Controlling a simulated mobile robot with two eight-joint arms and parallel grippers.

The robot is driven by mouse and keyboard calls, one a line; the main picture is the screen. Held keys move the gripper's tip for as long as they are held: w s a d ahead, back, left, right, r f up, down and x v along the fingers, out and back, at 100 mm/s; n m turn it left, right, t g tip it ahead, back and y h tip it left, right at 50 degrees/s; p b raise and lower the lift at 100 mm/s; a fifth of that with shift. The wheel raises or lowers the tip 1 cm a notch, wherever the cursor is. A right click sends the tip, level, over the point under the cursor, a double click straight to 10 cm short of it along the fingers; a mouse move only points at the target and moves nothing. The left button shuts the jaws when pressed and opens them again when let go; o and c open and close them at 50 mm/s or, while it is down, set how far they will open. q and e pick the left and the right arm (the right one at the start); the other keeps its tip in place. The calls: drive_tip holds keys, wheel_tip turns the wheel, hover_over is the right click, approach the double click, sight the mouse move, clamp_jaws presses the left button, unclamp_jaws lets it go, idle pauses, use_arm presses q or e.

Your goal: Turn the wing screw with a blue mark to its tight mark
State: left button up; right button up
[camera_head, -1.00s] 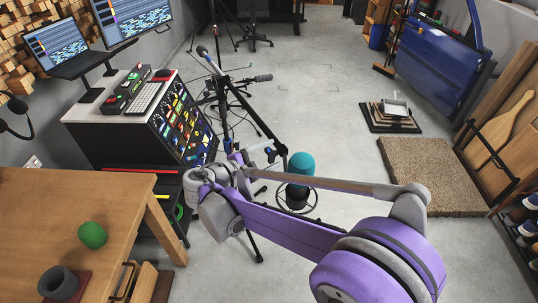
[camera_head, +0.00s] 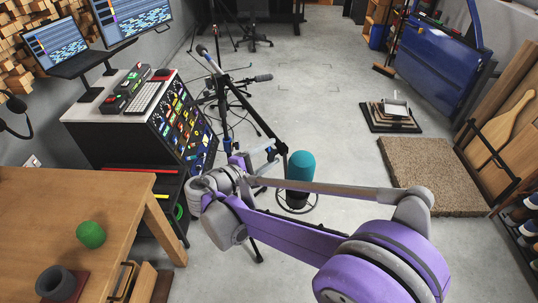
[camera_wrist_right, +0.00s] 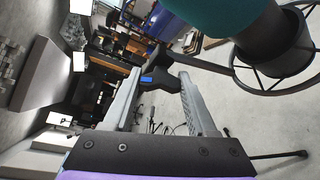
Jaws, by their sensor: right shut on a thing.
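The wing screw (camera_wrist_right: 158,84) is dark and shows a small blue mark (camera_wrist_right: 147,79) in the right wrist view. My right gripper (camera_wrist_right: 160,76) has its two grey fingers on either side of the wing screw and is shut on it. In the head view the right gripper (camera_head: 264,160) is at the dark stand (camera_head: 225,110) with blue parts, beside the teal microphone (camera_head: 301,166). The wing screw itself is too small to make out there. I cannot make out a tight mark. My left gripper is in neither view.
The teal microphone in its round cradle is close to my right gripper and fills the top right of the wrist view. A mixer cabinet (camera_head: 185,125) and a wooden table (camera_head: 60,215) stand at the left. The floor behind is mostly clear.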

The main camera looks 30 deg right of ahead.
drive_tip(key=m+t+h+b, duration=0.1)
drive_tip(key=m, duration=0.3)
idle(0.6)
drive_tip(key=o, duration=1.4)
drive_tip(key=shift+c, duration=0.2)
drive_tip(key=b+v, duration=0.1)
drive_tip(key=v, duration=0.9)
drive_tip(key=shift+s+a+f, duration=0.2)
drive_tip(key=shift+a, duration=0.2)
